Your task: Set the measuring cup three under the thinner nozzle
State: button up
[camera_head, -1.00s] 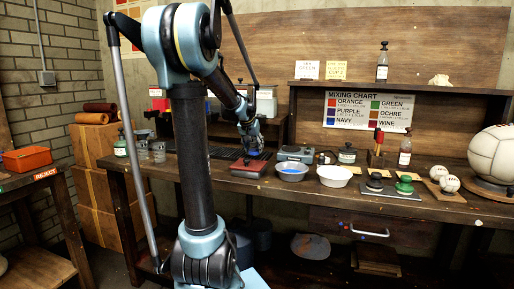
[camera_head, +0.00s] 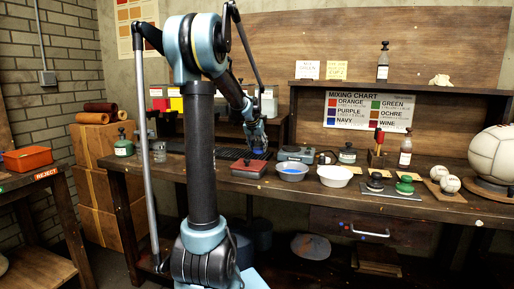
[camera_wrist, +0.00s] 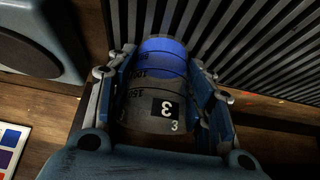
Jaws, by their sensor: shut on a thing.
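My gripper (camera_wrist: 163,95) is shut on measuring cup three (camera_wrist: 165,118). The cup is clear grey with dark graduation lines, a black label with a white 3, and a bright blue part at its far end. In the head view my gripper (camera_head: 257,138) is small, behind the red-lidded box, near the dark slatted grate (camera_head: 228,154). The grate (camera_wrist: 262,50) also shows beyond and right of the cup in the wrist view. A dispenser with coloured containers (camera_head: 176,104) stands behind my arm. Its nozzles cannot be made out, so the thinner one cannot be told.
A red-lidded box (camera_head: 250,168), a scale (camera_head: 294,154), a blue-filled bowl (camera_head: 292,171) and a white bowl (camera_head: 334,176) stand right of the grate. A clear cup (camera_head: 160,152) and a green bottle (camera_head: 123,145) stand at the left end of the bench.

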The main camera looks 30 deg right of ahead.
jog(key=o, duration=1.2)
jog(key=shift+f, duration=0.1)
jog(key=v, duration=1.2)
jog(key=s+a+f+n+y, duration=0.1)
jog(key=s+a+f, duration=0.2)
jog(key=a, duration=0.5)
jog(key=s+a+f+n+y, duration=0.1)
jog(key=s+a+f+n, duration=0.1)
jog(key=a, duration=0.6)
jog(key=s+a+f+n, duration=0.1)
jog(key=s+a+f, duration=0.2)
jog(key=a, duration=0.5)
jog(key=shift+s+a+f+n+y, duration=0.2)
jog(key=shift+s+f+n+y, duration=0.1)
jog(key=shift+f+y, duration=0.1)
jog(key=s+a+f+n, duration=0.2)
jog(key=s+a+f, duration=0.3)
jog(key=s, duration=0.1)
jog(key=s+a+f+n+g+y, duration=0.1)
jog(key=s+a+f, duration=0.4)
jog(key=s+f, duration=0.1)
jog(key=s+a+f+n+g+y, duration=0.1)
jog(key=s+a+f+n, duration=0.1)
jog(key=s+a+f, duration=0.4)
jog(key=shift+s+f+n, duration=0.15)
jog(key=shift+s+n, duration=0.15)
